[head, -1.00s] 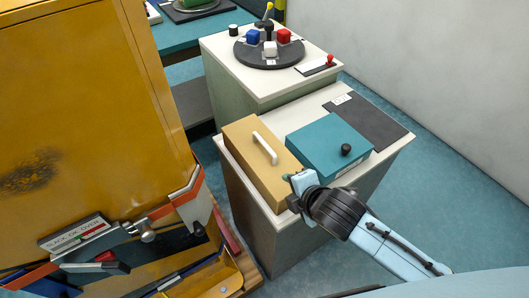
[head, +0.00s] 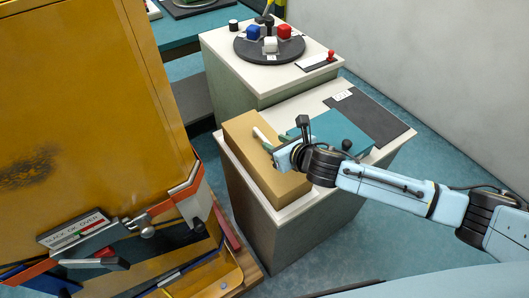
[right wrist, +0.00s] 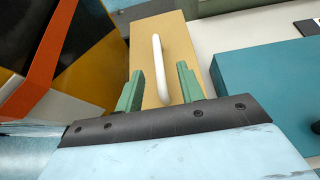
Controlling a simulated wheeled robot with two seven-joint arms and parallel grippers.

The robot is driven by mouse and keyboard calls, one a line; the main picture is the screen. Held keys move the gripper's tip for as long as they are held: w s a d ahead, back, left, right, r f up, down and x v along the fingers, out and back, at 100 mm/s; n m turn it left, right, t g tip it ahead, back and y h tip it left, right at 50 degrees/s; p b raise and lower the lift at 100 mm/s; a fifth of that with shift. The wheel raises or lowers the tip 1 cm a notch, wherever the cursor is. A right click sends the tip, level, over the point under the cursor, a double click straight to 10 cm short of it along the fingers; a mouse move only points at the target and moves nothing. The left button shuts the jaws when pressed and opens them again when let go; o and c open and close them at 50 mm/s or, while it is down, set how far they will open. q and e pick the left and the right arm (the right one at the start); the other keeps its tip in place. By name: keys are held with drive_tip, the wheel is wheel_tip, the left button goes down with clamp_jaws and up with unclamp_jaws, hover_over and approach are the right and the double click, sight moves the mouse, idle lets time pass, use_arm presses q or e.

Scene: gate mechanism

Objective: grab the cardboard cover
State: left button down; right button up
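The cardboard cover (head: 245,130) is a tan box with a white bar handle (head: 262,138) on top, on the near white-topped cabinet. It also shows in the right wrist view (right wrist: 178,38), with its handle (right wrist: 159,68) running lengthwise. My right gripper (head: 272,152) is over the cover. In the right wrist view its two green fingers (right wrist: 160,84) are apart, one on each side of the handle's near end, with nothing visibly gripped. My left gripper is not in view.
A teal box (head: 340,136) with a black knob stands right beside the cover. A dark mat (head: 370,118) lies behind it. A yellow cabinet (head: 70,100) stands at the left. A second cabinet behind bears a round black turntable (head: 252,58) with coloured cubes.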

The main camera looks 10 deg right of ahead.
sight(266, 140)
drive_tip(key=shift+b+x, duration=0.5)
drive_tip(key=shift+x, duration=2.9)
drive_tip(key=shift+s+a+f, duration=0.1)
drive_tip(key=shift+s, duration=0.05)
drive_tip(key=shift+c, duration=0.4)
clamp_jaws()
